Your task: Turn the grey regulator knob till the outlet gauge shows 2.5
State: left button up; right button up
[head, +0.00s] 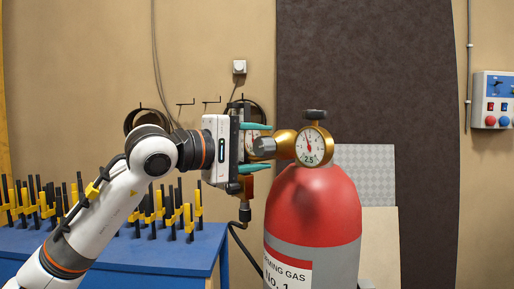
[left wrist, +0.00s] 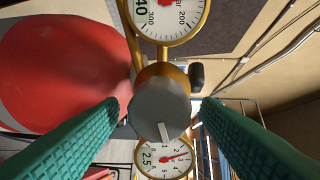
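The grey regulator knob (head: 264,148) sticks out to the left of the brass regulator on the red gas cylinder. In the left wrist view it shows end-on (left wrist: 160,108), with a pale pointer mark toward the bottom. My left gripper (head: 256,148) is open, its teal fingers above and below the knob. In the left wrist view a gap shows on each side, so they do not touch it. The outlet gauge (left wrist: 165,159) bears the figure 2.5, its red needle between about 2 and 3. It also shows in the head view (head: 310,146). My right gripper is out of view.
A second gauge (left wrist: 168,14) marked 40 sits at the top of the left wrist view. The red cylinder (head: 312,205) stands close right of my gripper. A blue bench (head: 150,250) with several yellow-black clamps is at left. A switch box (head: 492,98) hangs at right.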

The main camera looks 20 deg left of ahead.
pick_arm(q)
jog(key=b+v, duration=0.3)
jog(key=v, duration=0.9)
jog(key=shift+b, duration=0.3)
